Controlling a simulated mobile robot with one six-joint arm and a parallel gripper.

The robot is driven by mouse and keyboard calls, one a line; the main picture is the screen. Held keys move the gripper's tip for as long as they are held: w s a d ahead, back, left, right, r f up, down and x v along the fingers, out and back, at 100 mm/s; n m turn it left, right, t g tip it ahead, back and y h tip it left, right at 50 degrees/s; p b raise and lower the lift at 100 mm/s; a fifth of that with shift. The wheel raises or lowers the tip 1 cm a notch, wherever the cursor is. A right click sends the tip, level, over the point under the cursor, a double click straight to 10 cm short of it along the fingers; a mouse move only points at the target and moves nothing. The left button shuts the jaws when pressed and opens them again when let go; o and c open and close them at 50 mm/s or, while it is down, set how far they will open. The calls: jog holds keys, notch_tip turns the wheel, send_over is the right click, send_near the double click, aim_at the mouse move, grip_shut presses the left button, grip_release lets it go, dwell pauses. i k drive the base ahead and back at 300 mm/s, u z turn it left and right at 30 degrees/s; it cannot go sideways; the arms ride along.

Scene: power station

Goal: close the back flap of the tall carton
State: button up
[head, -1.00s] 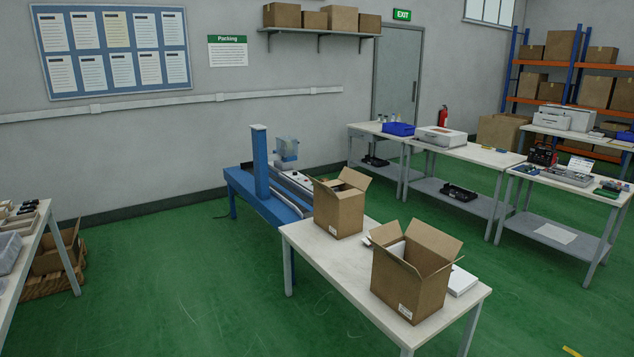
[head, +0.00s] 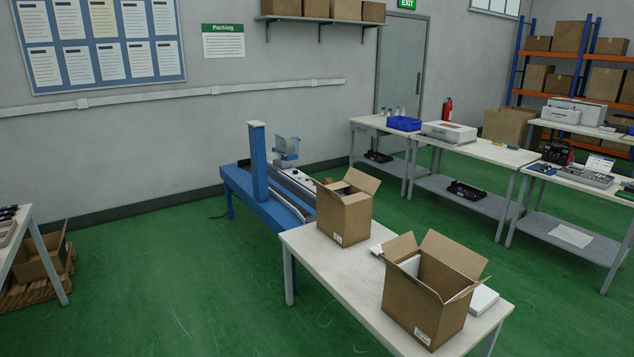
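Two open brown cartons stand upright on the white packing table (head: 335,277). The nearer carton (head: 416,309) looks larger; I cannot tell for sure which one is the tall carton. The nearer carton's far-left flap (head: 399,247) and far-right flap (head: 454,254) stand up, and a right-hand flap shows nearly edge-on. Something white (head: 411,265) shows inside it. The farther carton (head: 343,218) has a raised flap (head: 361,181) on its right and another on its left; its contents are dark and unclear. My gripper is not in view.
A flat white box (head: 483,299) lies right of the nearer carton. A blue machine (head: 258,180) stands behind the table. Workbenches (head: 480,150) line the right side, and another table (head: 25,235) is at the left edge. The green floor (head: 170,270) between is clear.

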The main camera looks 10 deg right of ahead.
aim_at(332, 193)
jog(key=u, duration=0.05)
jog(key=i, duration=2.4)
jog(key=u, duration=0.45)
